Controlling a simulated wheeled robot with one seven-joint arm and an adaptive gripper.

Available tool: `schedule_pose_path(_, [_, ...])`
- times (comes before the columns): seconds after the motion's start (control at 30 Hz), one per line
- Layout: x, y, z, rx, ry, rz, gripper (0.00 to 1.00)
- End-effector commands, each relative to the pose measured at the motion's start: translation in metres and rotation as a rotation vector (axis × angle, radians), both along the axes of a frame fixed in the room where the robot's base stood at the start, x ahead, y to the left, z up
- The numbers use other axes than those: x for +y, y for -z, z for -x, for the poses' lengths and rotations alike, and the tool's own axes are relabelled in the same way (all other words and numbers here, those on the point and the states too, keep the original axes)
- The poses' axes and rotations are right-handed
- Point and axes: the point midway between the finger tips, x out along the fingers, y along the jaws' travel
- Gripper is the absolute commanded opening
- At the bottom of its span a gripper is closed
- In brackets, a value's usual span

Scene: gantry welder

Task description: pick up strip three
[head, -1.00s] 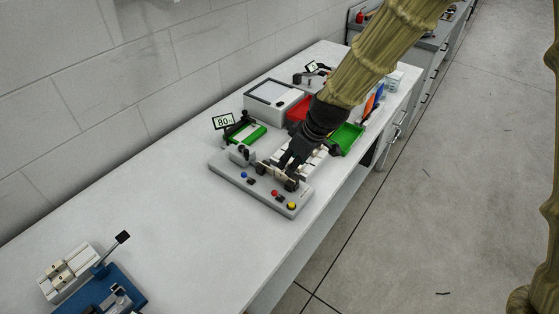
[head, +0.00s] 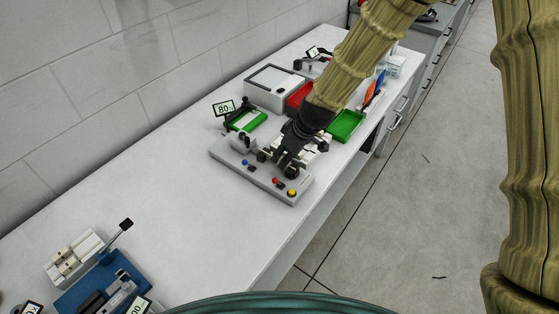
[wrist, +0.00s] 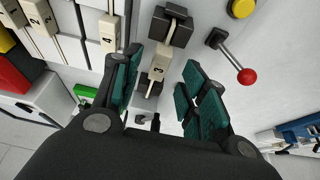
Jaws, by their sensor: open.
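Strip three (wrist: 160,62), a narrow cream strip marked 3, runs between two black clamp blocks on the grey welder (head: 232,163). In the wrist view one black block (wrist: 170,27) is at its upper end, and its lower end meets a darker block. My gripper (wrist: 160,80) is open, with one dark green finger pad on each side of the strip. I cannot tell whether the pads touch it. In the head view my gripper (head: 277,160) is low over the welder and hides the strip.
Other numbered strips, such as strip four (wrist: 109,32), lie in a white rack at left. A red-knobbed lever (wrist: 247,76) stands right of my gripper. Behind the welder are a red tray (head: 299,95), a green tray (head: 346,124) and a white box (head: 272,90).

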Motion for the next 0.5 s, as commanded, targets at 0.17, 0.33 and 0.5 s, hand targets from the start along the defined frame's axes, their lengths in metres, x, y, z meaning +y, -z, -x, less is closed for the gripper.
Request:
schedule_pose_path(0.17, [0.005,0.013,-0.005,0.003,0.001,-0.001,0.43])
schedule_pose_path(0.33, [0.010,0.027,-0.009,0.002,0.000,-0.001,0.43])
schedule_pose_path(0.5, [0.013,0.037,-0.012,0.001,0.001,-0.001,0.43])
